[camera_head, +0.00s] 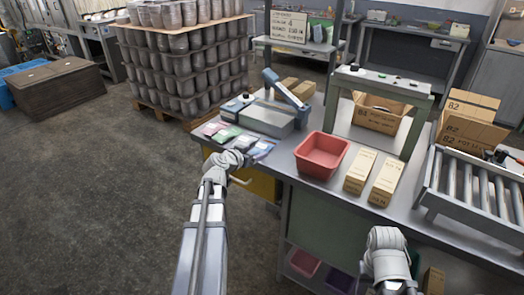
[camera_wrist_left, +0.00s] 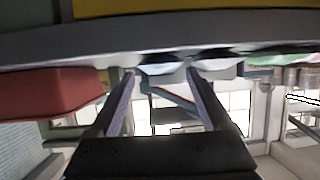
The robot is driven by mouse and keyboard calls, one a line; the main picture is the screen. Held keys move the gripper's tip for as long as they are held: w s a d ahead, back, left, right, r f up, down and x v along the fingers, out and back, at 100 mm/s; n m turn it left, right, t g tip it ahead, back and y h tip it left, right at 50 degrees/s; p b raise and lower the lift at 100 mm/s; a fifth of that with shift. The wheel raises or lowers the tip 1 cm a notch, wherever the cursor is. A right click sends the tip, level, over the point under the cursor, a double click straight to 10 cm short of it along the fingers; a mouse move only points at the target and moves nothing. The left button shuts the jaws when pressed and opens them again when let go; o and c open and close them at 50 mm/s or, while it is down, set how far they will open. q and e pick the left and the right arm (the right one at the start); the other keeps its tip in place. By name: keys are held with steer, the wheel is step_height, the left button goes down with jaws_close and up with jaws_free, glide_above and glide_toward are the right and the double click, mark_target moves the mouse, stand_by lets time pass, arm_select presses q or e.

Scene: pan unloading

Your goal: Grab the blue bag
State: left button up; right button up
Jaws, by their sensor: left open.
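Several small bags lie in a row on the near left end of the grey table: a pink one (camera_head: 211,129), a green one (camera_head: 227,134), a pale blue one (camera_head: 244,141) and a bluish-purple one (camera_head: 262,148). My left gripper (camera_head: 247,161) is at the table's front edge, just in front of the two bluish bags. In the left wrist view, my left gripper (camera_wrist_left: 161,72) is open and empty. A bluish bag (camera_wrist_left: 164,68) appears between its fingertips, with another pale bag (camera_wrist_left: 216,68) beside it. My right arm's end (camera_head: 386,245) is low at the right; its jaws are not clear.
A red bin (camera_head: 322,155) stands right of the bags, also in the left wrist view (camera_wrist_left: 45,92). A grey device (camera_head: 268,119) with a blue arm stands behind them. Two tan boxes (camera_head: 372,176) and a roller conveyor (camera_head: 474,187) are farther right.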

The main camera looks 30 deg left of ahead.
mark_target(259, 148)
arm_select(q)
steer(key=x, duration=0.2)
steer(key=b+x, duration=0.1)
steer(key=x, duration=0.2)
steer(key=shift+w+r, duration=0.2)
steer(key=shift+s, duration=0.1)
steer(key=c, duration=1.1)
steer(key=shift+r, duration=0.15)
step_height(259, 148, up, 10)
steer(key=p, duration=0.9)
steer(key=shift+p, duration=0.35)
